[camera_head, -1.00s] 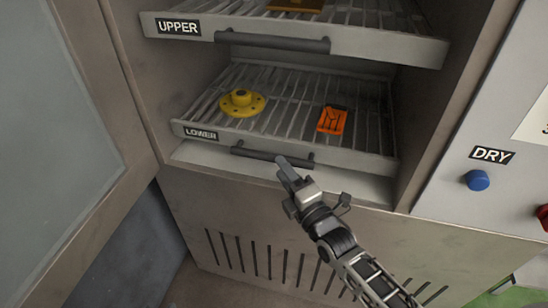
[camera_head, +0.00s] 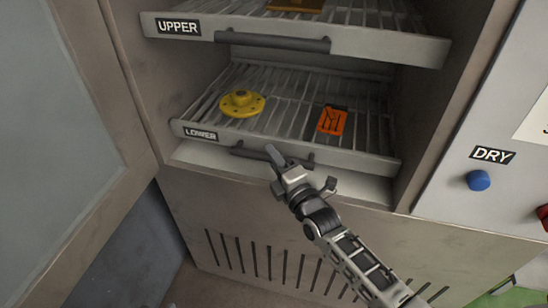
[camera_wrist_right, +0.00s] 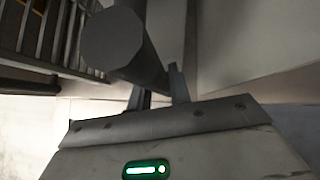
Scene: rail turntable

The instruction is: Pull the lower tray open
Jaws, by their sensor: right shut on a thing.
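The lower tray (camera_head: 345,157) is a wire rack with a grey front lip and a "LOWER" label, inside the cabinet. Its dark bar handle (camera_head: 245,153) runs along the front. My right gripper (camera_head: 274,156) is at the middle of this handle and shut on it. In the right wrist view, the handle (camera_wrist_right: 112,38) passes at the two fingers (camera_wrist_right: 160,88), its round end facing the camera. A yellow flanged part (camera_head: 242,103) and an orange part (camera_head: 332,121) lie on the lower tray. My left gripper is not in view.
The upper tray (camera_head: 385,47), with its own handle (camera_head: 275,42), is above. An open door (camera_head: 70,120) stands at the left. A panel with a blue button (camera_head: 479,180) marked "DRY" is at the right. Free room lies before the vented lower panel (camera_head: 330,235).

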